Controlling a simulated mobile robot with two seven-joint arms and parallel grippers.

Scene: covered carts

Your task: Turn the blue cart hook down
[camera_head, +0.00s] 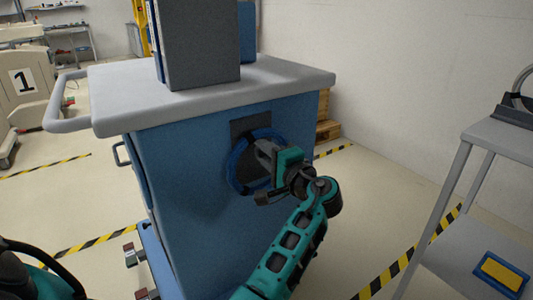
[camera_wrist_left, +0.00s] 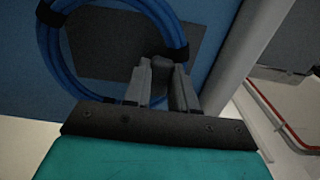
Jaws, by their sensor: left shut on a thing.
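The blue cart (camera_head: 185,185) stands in the middle of the head view with a grey top. On its side is a dark plate (camera_head: 243,126) with a blue coiled hose (camera_head: 234,166) hanging over it. The coil also shows in the left wrist view (camera_wrist_left: 58,68) with black bands on it. My left gripper (camera_head: 265,152) reaches to the plate at the coil's right side. In the left wrist view its fingers (camera_wrist_left: 165,80) are shut on a small dark piece (camera_wrist_left: 165,64), which looks like the cart hook. Most of the hook is hidden. My right gripper is not in view.
A dark grey box (camera_head: 203,45) stands on the cart top (camera_head: 270,78). A grey shelf cart (camera_head: 505,140) with a blue and yellow tray (camera_head: 501,273) is at the right. Pallets (camera_head: 325,120) lie behind. Striped floor tape (camera_head: 420,250) runs across open floor.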

